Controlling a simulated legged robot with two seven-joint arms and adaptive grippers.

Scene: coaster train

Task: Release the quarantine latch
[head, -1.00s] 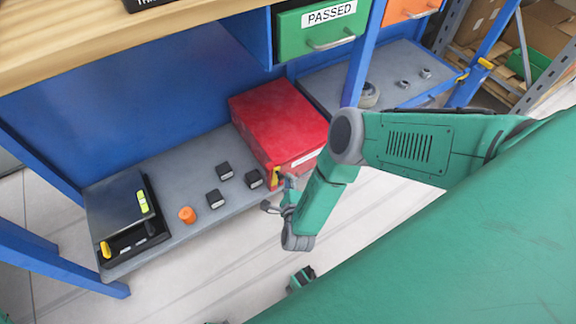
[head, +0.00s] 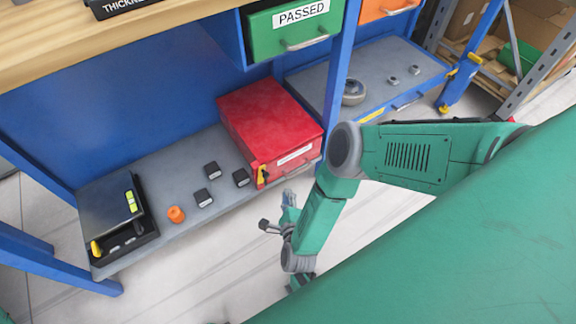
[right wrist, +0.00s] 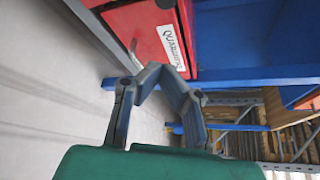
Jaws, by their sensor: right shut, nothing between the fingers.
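The red box (head: 268,122) with a white label stands on the grey lower shelf. Its yellow latch (head: 262,176) is on the front face, near the left corner, and looks roughly upright. The box front with its quarantine label (right wrist: 172,46) also shows at the top of the right wrist view. The yellow latch cannot be made out there. My right gripper (head: 278,211) is shut and empty, in front of and below the box, apart from the latch. Its fingers meet in the right wrist view (right wrist: 155,76). My left gripper is not in view.
The grey lower shelf (head: 150,190) holds several black blocks, an orange piece (head: 176,214) and a black case (head: 137,245) at left. A green "PASSED" drawer (head: 298,30) hangs above. A blue post (head: 340,75) stands right of the box. Floor in front is open.

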